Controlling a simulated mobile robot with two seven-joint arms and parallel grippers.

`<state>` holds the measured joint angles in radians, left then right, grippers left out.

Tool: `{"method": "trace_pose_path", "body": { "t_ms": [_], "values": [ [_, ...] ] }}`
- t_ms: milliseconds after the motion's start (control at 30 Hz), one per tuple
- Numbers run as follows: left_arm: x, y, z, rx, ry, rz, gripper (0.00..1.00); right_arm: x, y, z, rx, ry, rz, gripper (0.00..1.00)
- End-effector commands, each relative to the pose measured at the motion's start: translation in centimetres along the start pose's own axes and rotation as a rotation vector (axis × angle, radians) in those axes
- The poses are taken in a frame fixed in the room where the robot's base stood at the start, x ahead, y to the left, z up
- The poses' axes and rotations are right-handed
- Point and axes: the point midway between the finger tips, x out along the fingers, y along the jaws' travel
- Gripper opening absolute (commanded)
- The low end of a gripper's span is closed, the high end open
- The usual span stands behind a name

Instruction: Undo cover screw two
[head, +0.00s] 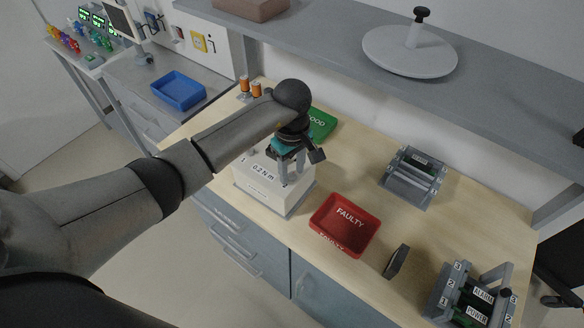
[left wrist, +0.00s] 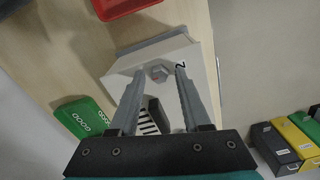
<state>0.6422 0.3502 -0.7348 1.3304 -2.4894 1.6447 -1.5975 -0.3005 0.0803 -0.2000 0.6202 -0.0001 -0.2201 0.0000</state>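A white box (head: 266,186) marked "0.2 N m" and "1" stands on the wooden bench. My left gripper (head: 291,180) points down over its right part in the head view. In the left wrist view, the left gripper (left wrist: 160,72) has its two fingers apart, one on each side of a grey hex-shaped screw head (left wrist: 158,73) on the box, near a "2" mark. A gap seems to show between the screw head and each finger; contact cannot be told. A dark piece with a striped scale (left wrist: 149,122) shows between the fingers. My right gripper is out of view.
A red FAULTY tray (head: 345,225) is right of the box, a green GOOD tray (head: 322,125) behind it. A grey fixture (head: 413,178), a small dark block (head: 397,262) and a unit labelled ALARM and POWER (head: 470,298) stand farther right. A grey shelf (head: 370,70) overhangs the back.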

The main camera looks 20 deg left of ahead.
Motion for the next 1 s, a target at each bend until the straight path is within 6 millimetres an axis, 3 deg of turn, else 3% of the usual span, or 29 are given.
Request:
{"method": "trace_pose_path", "body": {
  "t_ms": [67, 400, 1000],
  "values": [
    [-0.02, 0.01, 0.01, 0.000, 0.000, 0.000, 0.37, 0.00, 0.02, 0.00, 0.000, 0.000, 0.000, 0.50],
    [-0.05, 0.01, 0.00, 0.000, 0.000, 0.000, 0.00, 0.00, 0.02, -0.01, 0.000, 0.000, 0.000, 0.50],
    [-0.01, 0.04, -0.12, -0.049, 0.003, 0.002, 0.00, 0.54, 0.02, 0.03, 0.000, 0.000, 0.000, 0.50]
  ]
}}
